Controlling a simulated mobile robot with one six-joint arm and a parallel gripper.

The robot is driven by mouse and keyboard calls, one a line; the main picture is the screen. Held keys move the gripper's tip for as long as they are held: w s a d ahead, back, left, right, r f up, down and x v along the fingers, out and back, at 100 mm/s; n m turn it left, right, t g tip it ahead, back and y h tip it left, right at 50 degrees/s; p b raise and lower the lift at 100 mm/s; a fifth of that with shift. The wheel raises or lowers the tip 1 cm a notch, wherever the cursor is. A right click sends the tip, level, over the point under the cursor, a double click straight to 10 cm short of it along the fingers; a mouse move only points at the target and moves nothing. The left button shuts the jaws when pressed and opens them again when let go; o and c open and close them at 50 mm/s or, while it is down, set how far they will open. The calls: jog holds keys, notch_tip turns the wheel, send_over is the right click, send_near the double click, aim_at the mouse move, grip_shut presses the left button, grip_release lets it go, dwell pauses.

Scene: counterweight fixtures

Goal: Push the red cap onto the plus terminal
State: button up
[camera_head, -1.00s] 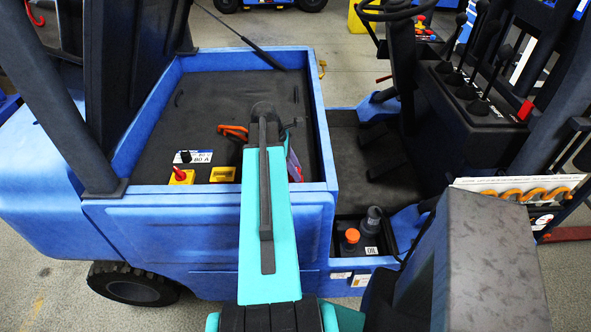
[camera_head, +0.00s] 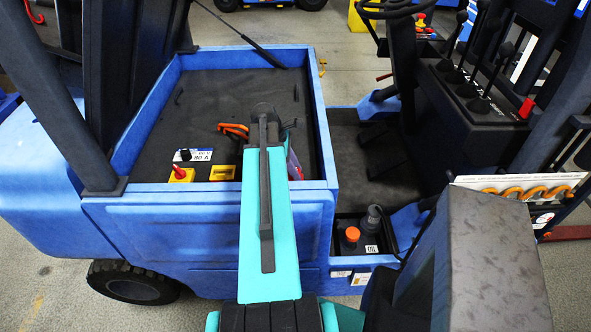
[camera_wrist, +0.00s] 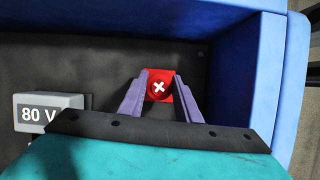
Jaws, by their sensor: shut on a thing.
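In the wrist view the red cap (camera_wrist: 158,80), a small red square face with a white plus mark, sits between the two purple fingers of my gripper (camera_wrist: 160,88). My gripper is shut on it, above the dark floor of the blue truck's battery bay. In the head view my own arm hides most of the gripper; only a bit of purple and red shows at the arm's right edge. I cannot make out the plus terminal in either view; it may be hidden under the cap or behind my arm.
A grey block marked 80 V (camera_wrist: 48,110) is left of the fingers. Blue bay walls (camera_wrist: 262,70) rise close on the right. In the head view a yellow base with a red knob (camera_head: 179,173), a yellow box (camera_head: 222,173) and an orange item (camera_head: 233,130) lie left of my arm.

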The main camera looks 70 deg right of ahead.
jog(key=shift+f, duration=0.45)
jog(key=o, duration=0.9)
jog(key=shift+r, duration=0.15)
jog(key=b+v, duration=0.3)
jog(key=v, duration=1)
jog(key=shift+r+b, duration=0.25)
jog(key=shift+b, duration=0.05)
jog(key=shift+r, duration=0.15)
